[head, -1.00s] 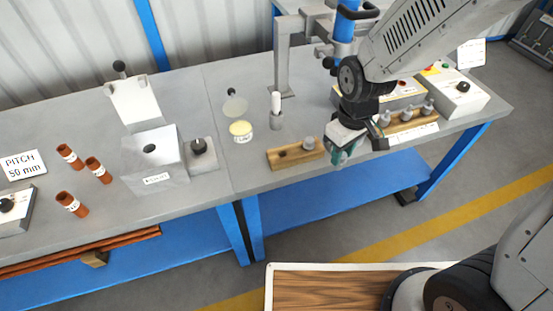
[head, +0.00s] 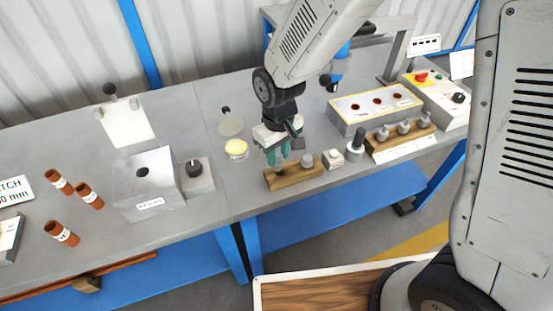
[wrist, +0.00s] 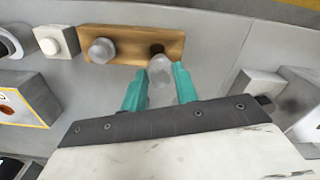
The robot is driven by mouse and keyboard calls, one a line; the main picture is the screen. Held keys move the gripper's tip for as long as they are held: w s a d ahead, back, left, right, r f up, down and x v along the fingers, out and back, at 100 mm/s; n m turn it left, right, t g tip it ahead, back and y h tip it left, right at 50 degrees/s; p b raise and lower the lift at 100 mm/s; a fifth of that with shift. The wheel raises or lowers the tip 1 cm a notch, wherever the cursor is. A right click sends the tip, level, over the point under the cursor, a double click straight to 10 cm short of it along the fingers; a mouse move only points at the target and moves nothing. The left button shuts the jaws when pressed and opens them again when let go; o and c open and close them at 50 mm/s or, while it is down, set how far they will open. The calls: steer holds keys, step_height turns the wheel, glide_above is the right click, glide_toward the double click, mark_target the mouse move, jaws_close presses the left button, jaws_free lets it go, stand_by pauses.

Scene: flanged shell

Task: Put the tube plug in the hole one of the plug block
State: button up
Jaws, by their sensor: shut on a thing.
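The plug block (head: 312,173) is a small wooden block near the bench's front edge; it also shows in the wrist view (wrist: 128,40). One grey plug (head: 307,161) stands at its right end in the head view. My gripper (head: 278,161) is over the block's left end, pointing down. In the wrist view my gripper (wrist: 160,76) has its teal fingers on either side of a pale, rounded tube plug (wrist: 160,72), shut on it. The plug is beside a dark empty hole (wrist: 157,48) and partly overlaps it in view. I cannot tell its height above the block.
A small white block (head: 333,158) and a dark-topped cylinder (head: 356,142) stand right of the plug block. Farther right are a wooden rack (head: 425,131) with several grey plugs and a yellow-edged box (head: 350,118).

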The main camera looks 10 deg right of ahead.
mark_target(280, 157)
steer(key=f, duration=0.3)
steer(key=shift+s+d, duration=0.1)
steer(key=shift+d, duration=0.25)
jaws_close()
steer(key=shift+a+f, duration=0.1)
steer(key=shift+f, duration=0.1)
steer(key=o, duration=1.1)
jaws_free()
steer(key=shift+r, duration=0.1)
step_height(280, 157, up, 12)
steer(key=shift+f, duration=0.1)
steer(key=s+d+r+m, duration=0.4)
steer(key=s+d+r, duration=0.4)
steer(key=d+r, duration=0.45)
steer(key=s+d+m, duration=0.1)
steer(key=s+d, duration=0.1)
steer(key=s, duration=0.2)
steer(key=s+d+r+m, duration=0.1)
steer(key=s+d, duration=0.2)
steer(key=s, duration=0.1)
steer(key=s+d+m+t, duration=0.1)
steer(key=s+d, duration=0.2)
steer(key=s, duration=0.1)
steer(key=shift+d+r, duration=0.25)
steer(key=shift+r, duration=0.1)
